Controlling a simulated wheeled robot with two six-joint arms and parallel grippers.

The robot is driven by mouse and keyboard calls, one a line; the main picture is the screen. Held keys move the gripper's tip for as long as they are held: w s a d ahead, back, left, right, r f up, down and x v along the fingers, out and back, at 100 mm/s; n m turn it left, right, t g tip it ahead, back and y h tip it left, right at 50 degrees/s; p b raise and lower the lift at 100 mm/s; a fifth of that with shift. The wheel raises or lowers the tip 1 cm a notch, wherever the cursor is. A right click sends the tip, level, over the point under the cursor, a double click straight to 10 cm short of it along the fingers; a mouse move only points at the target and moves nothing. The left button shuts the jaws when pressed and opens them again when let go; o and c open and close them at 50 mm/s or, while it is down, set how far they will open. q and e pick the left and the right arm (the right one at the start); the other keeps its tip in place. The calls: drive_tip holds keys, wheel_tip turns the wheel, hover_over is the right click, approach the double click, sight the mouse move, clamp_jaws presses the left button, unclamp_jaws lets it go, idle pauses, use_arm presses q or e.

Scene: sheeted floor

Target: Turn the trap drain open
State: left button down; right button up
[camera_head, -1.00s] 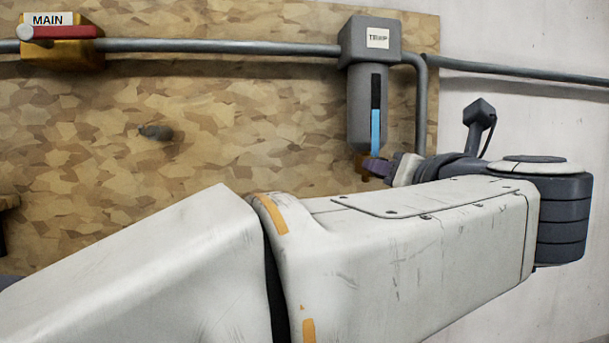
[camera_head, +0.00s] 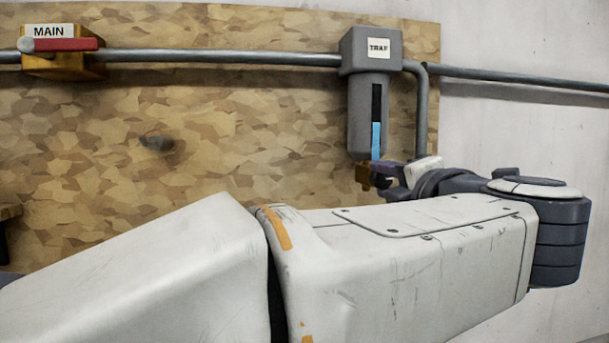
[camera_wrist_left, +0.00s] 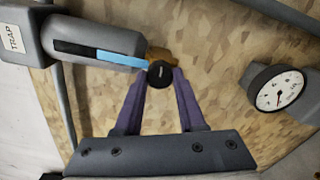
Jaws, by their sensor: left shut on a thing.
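The trap is a grey canister (camera_head: 355,110) under a square head labelled TRAP (camera_head: 372,48), with a sight strip that is black above and blue below. A brass drain fitting (camera_head: 363,175) sits at its lower end. In the left wrist view the drain's round black knob (camera_wrist_left: 160,73) shows end-on in front of the brass. My left gripper (camera_head: 385,172) is at the drain. Its purple fingers in the left wrist view (camera_wrist_left: 161,78) are shut on the knob, one on each side. My right gripper is out of view.
A grey pipe (camera_head: 220,56) runs along the wooden board to a brass valve labelled MAIN (camera_head: 65,65) with a red handle (camera_head: 70,44). A round gauge (camera_wrist_left: 280,92) is at right in the wrist view. My left arm covers the lower head view.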

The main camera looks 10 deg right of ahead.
use_arm(q)
drive_tip(key=shift+m, duration=0.6)
drive_tip(key=c, duration=0.5)
unclamp_jaws()
drive_tip(key=shift+s, duration=0.2)
